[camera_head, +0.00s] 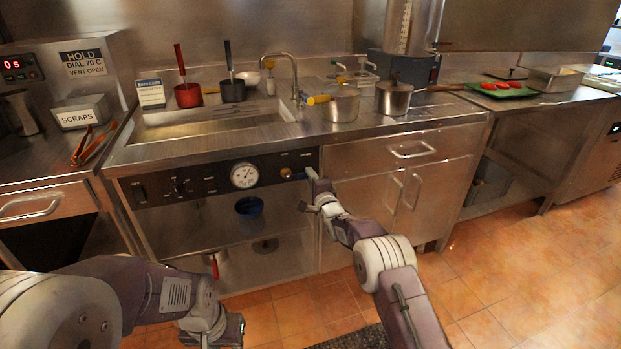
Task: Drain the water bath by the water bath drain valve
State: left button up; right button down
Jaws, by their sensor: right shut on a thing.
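The water bath (215,122) is a steel basin set into the counter. Its front panel (212,184) carries a dial gauge, knobs and, at the right end, small valve fittings. A red handle (214,266) hangs lower, below the panel. My left gripper (226,332) is low at the bottom of the picture, apart from the panel; its fingers do not show clearly.
A blue bowl (249,206) is in the open space under the panel. Red and black pans (188,95), a tap (293,75) and pots (394,97) stand on the counter. Tongs (92,146) lie at left. Drawers and doors (395,185) are right of my gripper. The tiled floor at right is clear.

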jog(key=shift+f, duration=0.15)
jog(key=c, duration=1.3)
grip_release()
jog(key=shift+s, duration=0.1)
jog(key=b+v, duration=0.3)
jog(key=v, duration=0.6)
